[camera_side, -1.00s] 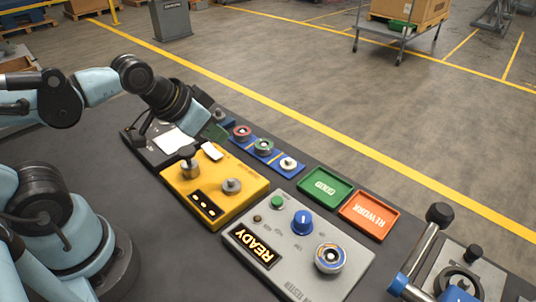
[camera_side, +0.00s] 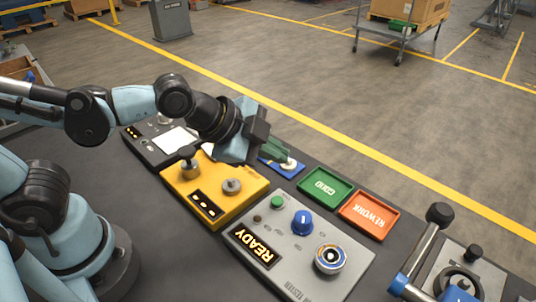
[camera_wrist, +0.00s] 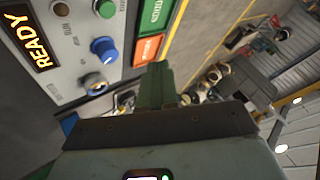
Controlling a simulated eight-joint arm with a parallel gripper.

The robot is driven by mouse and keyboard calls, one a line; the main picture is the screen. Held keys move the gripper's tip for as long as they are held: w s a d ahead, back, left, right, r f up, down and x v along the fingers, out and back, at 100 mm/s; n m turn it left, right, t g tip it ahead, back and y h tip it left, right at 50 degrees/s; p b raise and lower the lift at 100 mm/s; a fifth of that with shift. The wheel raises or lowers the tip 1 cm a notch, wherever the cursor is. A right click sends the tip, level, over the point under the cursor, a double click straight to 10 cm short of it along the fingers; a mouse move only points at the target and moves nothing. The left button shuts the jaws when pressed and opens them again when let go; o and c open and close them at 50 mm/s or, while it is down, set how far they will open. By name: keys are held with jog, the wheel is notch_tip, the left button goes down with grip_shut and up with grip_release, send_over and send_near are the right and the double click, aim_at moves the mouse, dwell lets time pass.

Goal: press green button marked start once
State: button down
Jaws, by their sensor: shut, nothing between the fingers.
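The green button (camera_side: 278,202) is on the grey tester box (camera_side: 308,268), near its upper left, beside a blue knob (camera_side: 302,221). The tester's display (camera_side: 254,246) reads READY. In the wrist view the green button (camera_wrist: 106,8) is at the top, by the blue knob (camera_wrist: 104,47); its marking is too small to read. My gripper (camera_side: 288,152) is shut and empty, with green fingers, above the blue parts strip behind the tester. It is up and away from the button, touching nothing that I can make out. Its fingers (camera_wrist: 156,85) also show in the wrist view.
A yellow box (camera_side: 214,190) with knobs stands left of the tester. A green GOOD tray (camera_side: 325,188) and an orange REWORK tray (camera_side: 369,215) lie behind it. A round dial (camera_side: 330,258) sits on the tester.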

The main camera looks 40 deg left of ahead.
aim_at(273, 202)
jog(key=shift+f, duration=0.1)
jog(key=shift+f, duration=4.3)
jog(key=shift+f, duration=0.1)
jog(key=shift+f, duration=0.35)
jog(key=shift+r, duration=0.15)
jog(key=shift+r, duration=0.3)
jog(key=shift+r, duration=0.1)
jog(key=shift+r, duration=2.4)
